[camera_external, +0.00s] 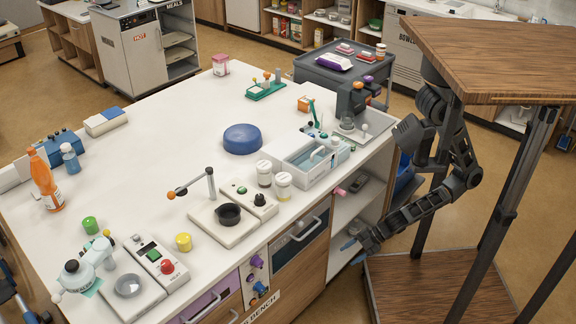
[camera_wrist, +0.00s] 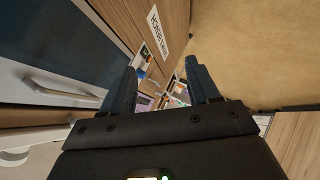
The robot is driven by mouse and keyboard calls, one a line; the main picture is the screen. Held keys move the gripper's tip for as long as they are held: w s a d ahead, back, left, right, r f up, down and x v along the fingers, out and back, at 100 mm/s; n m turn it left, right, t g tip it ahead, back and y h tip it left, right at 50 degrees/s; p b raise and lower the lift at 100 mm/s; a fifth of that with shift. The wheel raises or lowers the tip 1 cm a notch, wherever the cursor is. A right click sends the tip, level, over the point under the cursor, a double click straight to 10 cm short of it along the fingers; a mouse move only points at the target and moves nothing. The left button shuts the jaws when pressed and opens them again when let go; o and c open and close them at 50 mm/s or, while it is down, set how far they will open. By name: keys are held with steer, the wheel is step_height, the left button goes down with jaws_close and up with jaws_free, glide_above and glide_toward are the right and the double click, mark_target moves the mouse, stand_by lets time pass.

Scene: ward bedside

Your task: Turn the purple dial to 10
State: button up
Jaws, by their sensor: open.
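The purple dial (camera_external: 256,261) is on a narrow control panel (camera_external: 247,271) on the bench's front face, above a blue knob (camera_external: 261,287). Its scale and setting are too small to read. My gripper (camera_external: 351,251) is open and empty, low in front of the bench and to the right of the dial, well apart from it. In the wrist view the two dark fingers (camera_wrist: 166,82) stand apart. Small coloured items show between and beyond them, and I cannot pick out the purple dial there.
A wooden-topped stand (camera_external: 500,55) is at right. Floor before the bench is partly clear.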

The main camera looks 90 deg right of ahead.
steer(key=w+a+f+n+h, duration=0.2)
steer(key=w+a+n, duration=0.25)
steer(key=w, duration=0.35)
steer(key=n+t+h, duration=0.3)
steer(key=n+h, duration=0.2)
steer(key=h, duration=0.2)
glide_toward(261, 265)
steer(key=shift+x, duration=4.4)
steer(key=shift+r, duration=0.15)
steer(key=c, duration=1)
steer(key=shift+d, duration=0.1)
steer(key=shift+c, duration=0.2)
